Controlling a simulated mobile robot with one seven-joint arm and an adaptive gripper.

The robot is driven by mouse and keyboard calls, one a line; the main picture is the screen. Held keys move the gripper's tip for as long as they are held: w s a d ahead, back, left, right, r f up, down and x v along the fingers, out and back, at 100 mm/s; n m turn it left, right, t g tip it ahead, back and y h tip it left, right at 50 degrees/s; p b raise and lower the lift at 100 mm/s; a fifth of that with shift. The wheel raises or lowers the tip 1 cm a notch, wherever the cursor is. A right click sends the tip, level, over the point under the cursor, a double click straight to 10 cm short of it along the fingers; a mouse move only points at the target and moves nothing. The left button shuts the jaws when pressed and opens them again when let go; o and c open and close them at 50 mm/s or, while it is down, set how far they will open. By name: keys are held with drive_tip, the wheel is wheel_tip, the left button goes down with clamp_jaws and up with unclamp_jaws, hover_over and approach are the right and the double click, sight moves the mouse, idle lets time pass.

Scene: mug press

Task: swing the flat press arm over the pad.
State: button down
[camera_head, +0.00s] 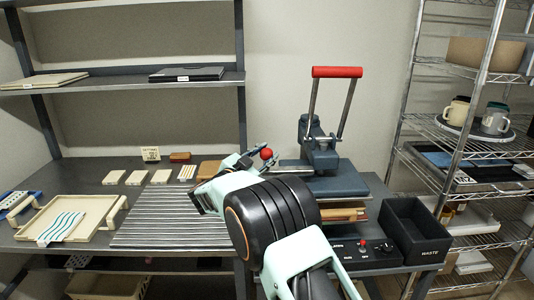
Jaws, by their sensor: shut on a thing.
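The flat press (318,150) stands on the bench right of centre. It has a tall lever with a red grip (337,72) standing up, and a dark blue-grey flat plate (345,185) below. A red ball knob (267,153) sits at the plate's left side. My gripper (258,156) is at this knob, with its fingers shut around the knob or its stem; the exact contact is partly hidden. Below the plate are tan and reddish-brown layers (346,212). I cannot tell which part is the pad, as my arm covers the front left of the press.
A black waste bin (415,230) stands right of the press, beside a control box (362,247). A striped mat (170,226), a cream tray (72,218) and several small blocks (137,177) lie to the left. A wire rack (470,140) with mugs stands at the right.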

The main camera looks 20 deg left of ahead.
drive_tip(key=shift+a+r, duration=0.25)
drive_tip(key=c, duration=1.9)
unclamp_jaws()
drive_tip(key=shift+c, duration=0.2)
drive_tip(key=o, duration=0.5)
drive_tip(key=shift+w+a+f, duration=0.1)
drive_tip(key=shift+w+f, duration=0.05)
drive_tip(key=shift+s, duration=0.2)
drive_tip(key=v, duration=1.1)
drive_tip(key=shift+s, duration=0.35)
